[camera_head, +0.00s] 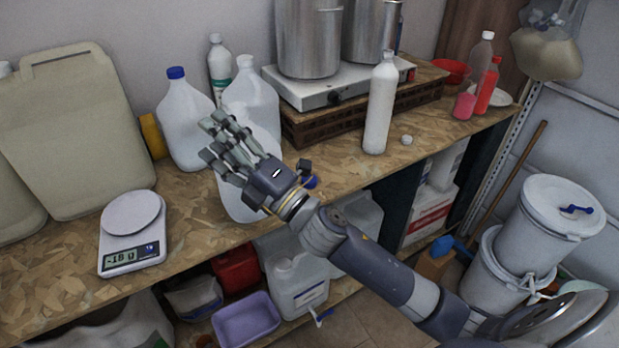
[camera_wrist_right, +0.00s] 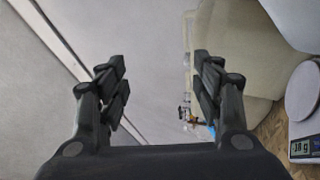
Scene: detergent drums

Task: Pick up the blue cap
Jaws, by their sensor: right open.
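A blue cap (camera_head: 311,182) shows just beside my right wrist in the head view, partly hidden by it; I cannot tell what it rests on. Another blue cap (camera_head: 176,73) sits on a clear jug (camera_head: 184,122) at the back of the bench. My right gripper (camera_head: 213,140) is open, in front of the clear jugs, with its fingers pointing to the upper left. In the wrist view the right gripper (camera_wrist_right: 160,65) has nothing between its fingers, and no blue cap can be made out clearly. My left gripper is not in view.
The chipboard bench (camera_head: 190,215) holds a scale (camera_head: 133,232), large beige canisters (camera_head: 75,130), a white bottle (camera_head: 380,103) and a hotplate (camera_head: 330,85) with steel pots. Lidded white buckets (camera_head: 548,215) stand at right.

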